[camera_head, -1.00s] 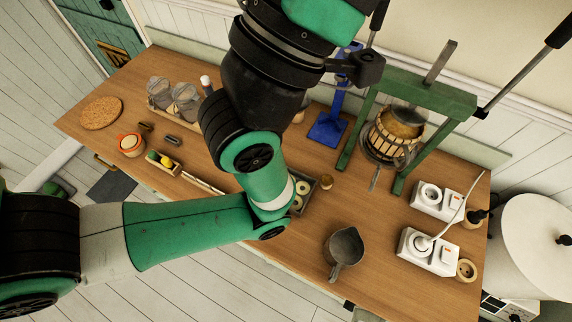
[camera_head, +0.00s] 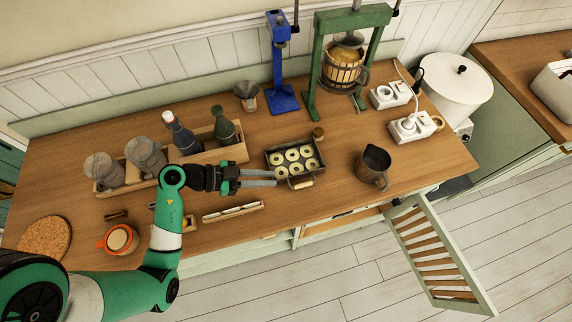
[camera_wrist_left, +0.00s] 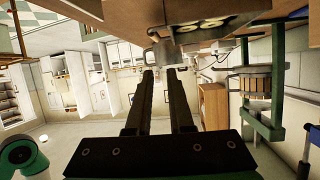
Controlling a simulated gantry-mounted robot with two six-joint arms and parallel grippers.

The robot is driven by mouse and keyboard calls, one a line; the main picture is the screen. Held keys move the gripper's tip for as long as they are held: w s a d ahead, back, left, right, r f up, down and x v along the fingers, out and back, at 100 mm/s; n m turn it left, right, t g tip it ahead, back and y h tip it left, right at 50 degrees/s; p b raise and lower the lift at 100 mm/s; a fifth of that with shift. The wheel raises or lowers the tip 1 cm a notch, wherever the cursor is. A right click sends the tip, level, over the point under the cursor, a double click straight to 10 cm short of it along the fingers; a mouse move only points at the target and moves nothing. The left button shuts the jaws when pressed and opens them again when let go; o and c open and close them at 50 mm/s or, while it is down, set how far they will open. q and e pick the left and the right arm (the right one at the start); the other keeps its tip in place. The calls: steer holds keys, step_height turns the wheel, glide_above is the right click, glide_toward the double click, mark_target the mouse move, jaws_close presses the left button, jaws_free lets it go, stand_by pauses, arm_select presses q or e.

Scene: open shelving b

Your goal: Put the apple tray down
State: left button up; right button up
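The apple tray (camera_head: 269,161) is a dark rectangular tray with several pale apple rings (camera_head: 293,155) in it. It rests on the wooden worktop, with a light wooden handle (camera_head: 303,184) on its front side. It also shows cut off at the top of the left wrist view (camera_wrist_left: 232,25). My left gripper (camera_head: 275,178) comes in from the left, its fingertips close to the tray's front left corner. Whether they touch the tray I cannot tell. Its two long fingers are apart, with nothing visible between them in the left wrist view (camera_wrist_left: 160,72). My right gripper is not in view.
A small wooden jar (camera_head: 318,134) stands at the tray's back right corner. A metal jug (camera_head: 373,168) stands to the right. A wooden crate (camera_head: 205,157) with bottles is behind my left gripper. A fruit press (camera_head: 343,72) and blue stand (camera_head: 284,98) are at the back. A cabinet door (camera_head: 432,255) hangs open in front.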

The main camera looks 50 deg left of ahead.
arm_select(q)
steer(key=shift+s+a+f+n+y, duration=0.25)
steer(key=shift+s+a+f+n, duration=0.15)
steer(key=shift+s, duration=0.2)
steer(key=shift+s+a+f+n+y, duration=0.25)
steer(key=shift+s+a+f+n, duration=0.1)
steer(key=shift+s, duration=0.2)
steer(key=shift+w+a+t, duration=0.25)
steer(key=shift+w+t, duration=0.05)
steer(key=shift+w, duration=0.05)
steer(key=shift+w+a+r, duration=0.1)
steer(key=shift+w, duration=0.15)
steer(key=b, duration=0.3)
glide_toward(298, 175)
steer(key=x, duration=0.3)
steer(key=shift+r, duration=0.15)
steer(key=shift+w, duration=0.2)
steer(key=b+x, duration=0.2)
steer(key=x, duration=0.3)
steer(key=shift+s+b, duration=0.15)
steer(key=shift+b, duration=0.25)
jaws_close()
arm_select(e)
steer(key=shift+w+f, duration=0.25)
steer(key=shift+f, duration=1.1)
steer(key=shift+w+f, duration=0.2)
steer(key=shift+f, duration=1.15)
